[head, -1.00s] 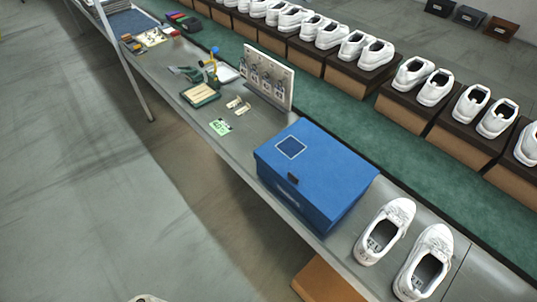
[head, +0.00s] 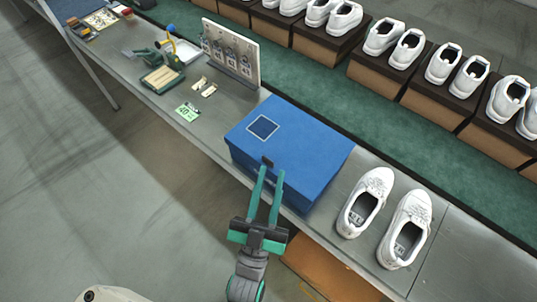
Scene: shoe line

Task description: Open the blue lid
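A blue shoe box (head: 320,180) stands on the grey workbench in the head view. Its blue lid (head: 305,140) is shut and has a square outlined mark on top. A small dark tab (head: 267,161) sits at the lid's front edge. My gripper (head: 265,175) comes up from below, in front of the box. Its two green fingers are apart, with their tips close to the tab, one on each side of it. I cannot tell whether they touch it. Part of the box front is hidden behind the fingers.
A pair of white shoes (head: 385,220) stands on the bench right of the box. An upright board (head: 231,52) with hanging parts, a green card (head: 187,112) and tools lie to the left. Behind runs a green belt (head: 330,85) and a row of shoes on boxes.

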